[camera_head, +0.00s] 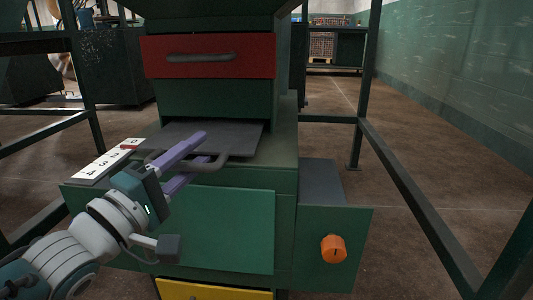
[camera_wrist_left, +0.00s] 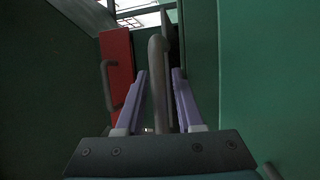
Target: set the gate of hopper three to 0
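The gate (camera_head: 235,136) is a flat dark grey plate at the front of the green hopper, with a grey bar handle (camera_head: 208,165) on its front edge. A white number scale (camera_head: 107,161) lies at its left, with 4 nearest me. A red pointer (camera_head: 129,147) sits near the scale's far end; the digit beside it is too small to read surely. My left gripper (camera_head: 207,146) has its two purple fingers on either side of the handle. In the left wrist view the handle bar (camera_wrist_left: 158,85) stands between the fingers, with a gap visible at each side. My right gripper is out of view.
Above the gate is a red panel (camera_head: 207,56) with a dark handle. Below is a green front panel (camera_head: 225,230) and a yellow panel (camera_head: 208,291). An orange knob (camera_head: 334,248) is on a green box at right. Green frame posts (camera_head: 366,85) flank the hopper; open floor lies beyond.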

